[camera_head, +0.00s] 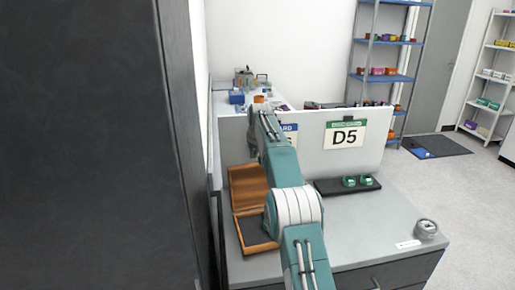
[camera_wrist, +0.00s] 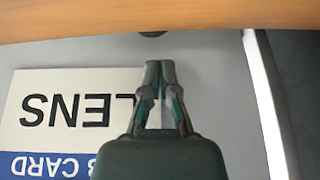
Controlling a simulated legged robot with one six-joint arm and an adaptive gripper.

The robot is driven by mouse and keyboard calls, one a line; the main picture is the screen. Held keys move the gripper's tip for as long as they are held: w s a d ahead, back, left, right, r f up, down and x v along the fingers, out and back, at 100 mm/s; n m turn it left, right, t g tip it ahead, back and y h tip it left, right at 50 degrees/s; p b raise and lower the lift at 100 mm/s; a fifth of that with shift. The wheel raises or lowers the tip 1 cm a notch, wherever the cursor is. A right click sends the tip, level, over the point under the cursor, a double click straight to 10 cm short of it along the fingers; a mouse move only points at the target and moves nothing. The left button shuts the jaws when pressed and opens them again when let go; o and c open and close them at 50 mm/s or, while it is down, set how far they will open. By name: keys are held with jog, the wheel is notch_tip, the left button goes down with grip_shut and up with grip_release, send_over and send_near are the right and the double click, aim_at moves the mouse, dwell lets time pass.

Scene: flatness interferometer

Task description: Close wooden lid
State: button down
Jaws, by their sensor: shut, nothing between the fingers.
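The wooden box (camera_head: 256,247) sits open on the grey bench, at the left. Its brown wooden lid (camera_head: 247,183) stands raised at the back of the box, towards the panel; my arm hides part of the box's right side. In the wrist view my gripper (camera_wrist: 160,65) is shut and empty, its fingertips close together. A wooden edge, likely the lid (camera_wrist: 160,17), crosses the top of that view just beyond the fingertips. I cannot tell whether they touch it. In the head view my arm hides the fingers.
An upside-down LENS card (camera_wrist: 70,110) lies behind my gripper in the wrist view. A black tray (camera_head: 335,188) with green parts and a round gauge (camera_head: 426,228) stand at right. The bench's front right is mostly clear.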

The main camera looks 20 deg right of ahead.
jog(key=s, duration=0.1)
jog(key=s+f, duration=0.1)
jog(key=s, duration=0.1)
jog(key=shift+s+a, duration=0.1)
jog(key=shift+a, duration=0.05)
dwell(0.6)
jog(key=shift+r, duration=0.15)
dwell(0.3)
jog(key=shift+s+r+t, duration=0.2)
jog(key=shift+s+t, duration=0.1)
jog(key=shift+t, duration=0.1)
